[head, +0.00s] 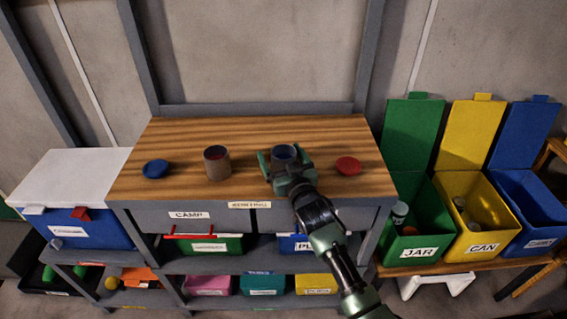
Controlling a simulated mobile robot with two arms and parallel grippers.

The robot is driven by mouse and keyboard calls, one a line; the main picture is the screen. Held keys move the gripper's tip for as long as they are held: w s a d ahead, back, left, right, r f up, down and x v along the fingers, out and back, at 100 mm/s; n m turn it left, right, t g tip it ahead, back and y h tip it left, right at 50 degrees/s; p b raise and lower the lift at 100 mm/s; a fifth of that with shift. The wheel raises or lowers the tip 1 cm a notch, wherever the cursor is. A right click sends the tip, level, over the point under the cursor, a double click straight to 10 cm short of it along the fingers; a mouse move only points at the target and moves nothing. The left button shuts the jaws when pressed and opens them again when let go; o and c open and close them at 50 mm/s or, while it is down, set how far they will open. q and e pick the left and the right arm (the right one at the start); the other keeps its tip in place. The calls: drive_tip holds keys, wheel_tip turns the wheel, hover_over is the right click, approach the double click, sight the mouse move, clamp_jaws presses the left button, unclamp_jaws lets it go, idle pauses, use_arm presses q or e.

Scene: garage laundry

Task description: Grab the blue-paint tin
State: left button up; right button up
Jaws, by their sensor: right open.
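A tin with blue inside its open top (284,152) stands upright on the wooden worktop (330,135). My right gripper (283,161) is open at this tin, coming in from the front. One green finger shows to the left of the tin, and the gripper hides the tin's lower front. I cannot tell whether the fingers touch it. A second tin (217,165), grey-brown with a dark reddish inside, stands to the left, apart from the gripper. My left gripper is out of view.
A blue lid (156,168) lies left on the worktop and a red lid (347,166) lies right of my gripper. Drawers and shelves with coloured boxes are below. Open green (415,225), yellow (478,200) and blue (530,205) bins stand at right.

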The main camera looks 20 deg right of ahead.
drive_tip(key=c, duration=1.6)
drive_tip(key=shift+r, duration=0.15)
